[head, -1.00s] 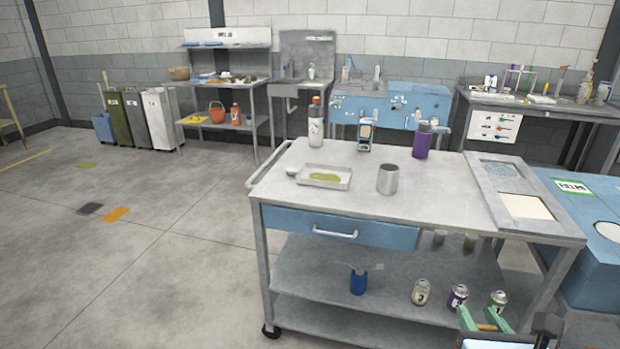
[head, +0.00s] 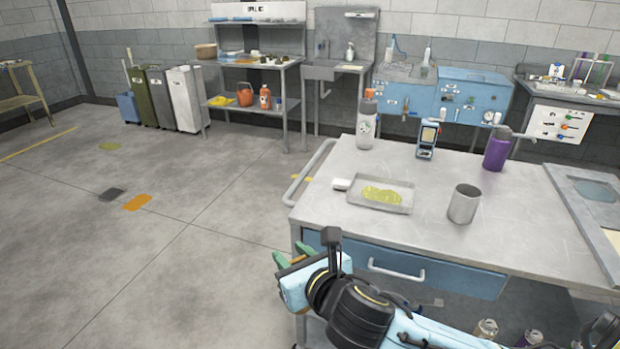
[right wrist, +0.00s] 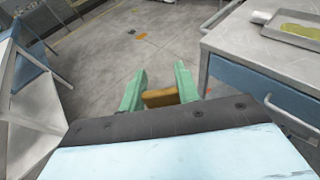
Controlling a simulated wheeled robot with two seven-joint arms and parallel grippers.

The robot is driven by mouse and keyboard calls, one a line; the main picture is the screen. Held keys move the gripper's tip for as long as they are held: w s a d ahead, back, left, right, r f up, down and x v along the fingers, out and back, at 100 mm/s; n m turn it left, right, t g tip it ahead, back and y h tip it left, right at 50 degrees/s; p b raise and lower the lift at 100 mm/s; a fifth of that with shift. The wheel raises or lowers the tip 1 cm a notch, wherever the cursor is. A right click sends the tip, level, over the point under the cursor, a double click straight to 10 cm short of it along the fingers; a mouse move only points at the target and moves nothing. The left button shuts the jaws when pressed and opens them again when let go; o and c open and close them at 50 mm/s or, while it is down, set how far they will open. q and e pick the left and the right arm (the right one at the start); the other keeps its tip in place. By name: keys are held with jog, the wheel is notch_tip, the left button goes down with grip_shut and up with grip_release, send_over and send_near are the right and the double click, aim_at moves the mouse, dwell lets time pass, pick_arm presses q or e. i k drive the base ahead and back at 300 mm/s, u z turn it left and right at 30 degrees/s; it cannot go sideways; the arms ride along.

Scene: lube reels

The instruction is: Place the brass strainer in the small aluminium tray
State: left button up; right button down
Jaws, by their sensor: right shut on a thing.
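The small aluminium tray (head: 378,206) lies on the cart top near its left end, with a yellow-green film on its floor and a white tab at its left. It also shows at the top right of the right wrist view (right wrist: 290,39). My right gripper (head: 287,262) is off the cart's front left corner, lower than the top. In the right wrist view its green fingers (right wrist: 159,92) are shut on a brass-coloured block-like piece, the brass strainer (right wrist: 161,98). Most of the strainer is hidden behind the gripper. My left gripper is not in view.
On the cart top (head: 330,215) stand a metal cup (head: 464,204), a white bottle (head: 368,128), a handheld meter (head: 427,140) and a purple bottle (head: 497,150). A side rail (head: 305,180) and the drawer handle (head: 396,270) stick out near my right gripper. The floor at left is open.

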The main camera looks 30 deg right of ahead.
aim_at(372, 191)
jog(key=z, duration=0.15)
jog(key=i, duration=1.1)
jog(key=z, duration=1.1)
jog(key=i, duration=0.45)
jog(key=z, duration=0.5)
